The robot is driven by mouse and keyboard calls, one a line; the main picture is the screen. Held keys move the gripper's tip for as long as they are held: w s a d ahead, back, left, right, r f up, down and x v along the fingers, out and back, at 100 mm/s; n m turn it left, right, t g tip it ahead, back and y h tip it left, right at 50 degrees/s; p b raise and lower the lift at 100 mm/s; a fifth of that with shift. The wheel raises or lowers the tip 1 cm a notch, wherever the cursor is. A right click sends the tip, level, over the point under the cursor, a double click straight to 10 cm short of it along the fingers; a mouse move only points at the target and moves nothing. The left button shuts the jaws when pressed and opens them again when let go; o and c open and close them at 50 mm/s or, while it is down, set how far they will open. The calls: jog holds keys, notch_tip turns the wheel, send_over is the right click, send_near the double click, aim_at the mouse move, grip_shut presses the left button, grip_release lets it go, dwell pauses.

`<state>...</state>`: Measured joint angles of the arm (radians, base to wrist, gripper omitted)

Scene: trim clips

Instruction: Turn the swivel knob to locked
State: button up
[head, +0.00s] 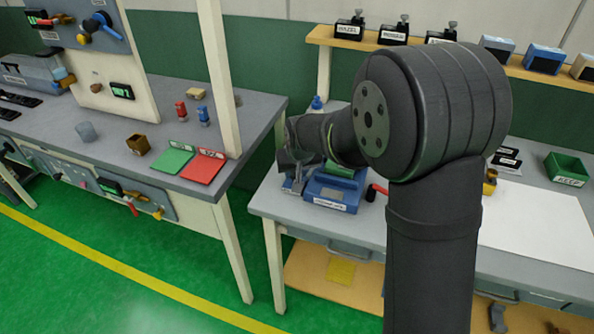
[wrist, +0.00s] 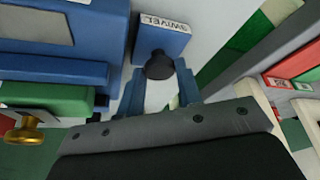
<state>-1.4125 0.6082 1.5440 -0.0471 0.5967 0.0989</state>
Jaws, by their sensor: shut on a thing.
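The swivel knob (wrist: 160,65) is a dark round knob on a small blue block (wrist: 163,38) labelled SWIVEL, in the wrist view. My gripper (wrist: 160,72) has its two blue-grey fingers on either side of the knob, shut on it. In the head view my gripper (head: 294,178) is low at the left end of the right-hand bench, beside a blue fixture (head: 332,190). The knob cannot be made out there. No locked mark can be read in either view.
A green block (wrist: 48,103) and a brass knob (wrist: 22,128) are close to my gripper in the wrist view. A red-handled black part (head: 372,191) stands right of the fixture. A white sheet (head: 535,225) lies farther right. A gap separates the left bench (head: 105,160).

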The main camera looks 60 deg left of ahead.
jog(key=m, duration=0.1)
jog(key=m+t, duration=0.1)
jog(key=m, duration=0.1)
jog(key=shift+s+a+m, duration=0.1)
jog(key=shift+s+m, duration=0.1)
jog(key=shift+m, duration=0.1)
jog(key=m+t, duration=0.1)
jog(key=m, duration=0.1)
jog(key=m+h, duration=0.1)
jog(key=m, duration=0.1)
jog(key=shift+s+a+m+t+h, duration=0.1)
jog(key=shift+m+t+h, duration=0.2)
jog(key=shift+t, duration=0.1)
jog(key=m+h, duration=0.1)
jog(key=m, duration=0.2)
jog(key=shift+a+t, duration=0.1)
jog(key=shift+t, duration=0.2)
jog(key=shift+a+m+h, duration=0.15)
jog(key=shift+m+h, duration=0.75)
jog(key=shift+m, duration=1.1)
jog(key=o, duration=1)
jog(key=shift+s+r, duration=0.1)
